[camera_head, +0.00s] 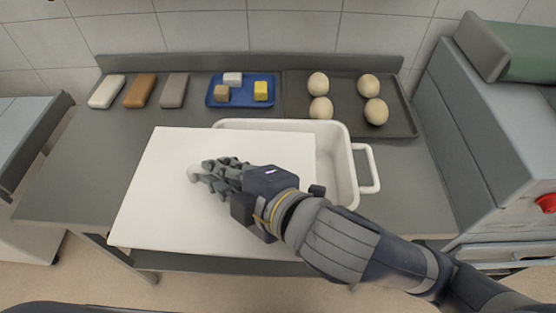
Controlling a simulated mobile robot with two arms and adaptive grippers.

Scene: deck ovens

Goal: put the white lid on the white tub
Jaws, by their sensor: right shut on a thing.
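The white lid (160,205) is a flat rectangular sheet with a small rounded knob (194,173). The white tub (346,170) stands on the grey table behind and to the right of the lid, with a handle (373,168) on its right side. The lid is shifted left and toward me, so the tub's right part and back rim show while the rest is hidden under the lid. My right gripper (200,174) is shut on the lid's knob, its arm reaching in from the lower right. My left gripper is not in view.
A dark tray (350,92) with several dough balls lies at the back right. A blue tray (241,102) with small blocks is at the back middle. Three bars (140,91) lie at the back left. A grey machine with a red button (546,203) stands at the right.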

